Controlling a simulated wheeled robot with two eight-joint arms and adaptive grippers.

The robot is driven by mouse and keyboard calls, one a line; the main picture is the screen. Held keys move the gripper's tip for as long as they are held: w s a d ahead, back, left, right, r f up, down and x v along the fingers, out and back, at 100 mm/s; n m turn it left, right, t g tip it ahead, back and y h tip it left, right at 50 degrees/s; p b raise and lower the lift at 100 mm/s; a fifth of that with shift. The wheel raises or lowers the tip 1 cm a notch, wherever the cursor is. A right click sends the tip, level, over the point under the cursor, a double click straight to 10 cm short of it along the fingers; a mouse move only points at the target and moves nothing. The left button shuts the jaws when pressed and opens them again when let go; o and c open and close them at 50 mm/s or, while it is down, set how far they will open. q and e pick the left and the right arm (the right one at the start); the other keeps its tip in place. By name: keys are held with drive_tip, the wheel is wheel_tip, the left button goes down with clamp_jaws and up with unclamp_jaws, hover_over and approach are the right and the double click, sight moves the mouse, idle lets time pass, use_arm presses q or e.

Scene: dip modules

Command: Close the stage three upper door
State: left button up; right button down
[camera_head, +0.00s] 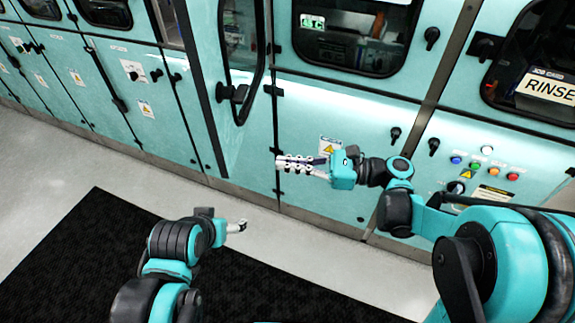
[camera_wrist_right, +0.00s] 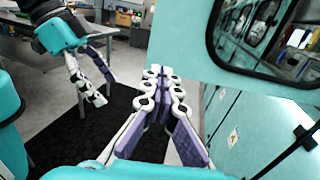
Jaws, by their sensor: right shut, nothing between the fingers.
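An upper door (camera_head: 243,50) with a dark-framed window stands swung out from the teal cabinet front, left of centre in the head view. I cannot read a stage number on it. A teal door panel with a window (camera_wrist_right: 175,35) also fills the top of the right wrist view. My right gripper (camera_head: 282,162) is shut and empty, below and to the right of the open door in the head view. Its fingertips (camera_wrist_right: 165,76) appear below the panel in the wrist view; contact is not clear. My left gripper (camera_head: 240,227) hangs lower left, away from the door; its finger opening is unclear.
A closed windowed door (camera_head: 352,35) is right of the open one. Lower panels (camera_head: 320,120) have black latches. A button panel (camera_head: 485,165) and a RINSE sign (camera_head: 548,86) are at right. A black mat (camera_head: 95,240) lies on the pale floor. A table (camera_wrist_right: 35,45) stands behind.

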sight(229, 158)
drive_tip(key=a, duration=0.3)
drive_tip(key=a+b, duration=0.1)
drive_tip(key=a, duration=0.2)
drive_tip(key=a+b, duration=0.1)
drive_tip(key=a, duration=0.2)
drive_tip(key=shift+w+a+f, duration=0.1)
drive_tip(key=shift+w+a, duration=0.35)
drive_tip(key=shift+a, duration=0.4)
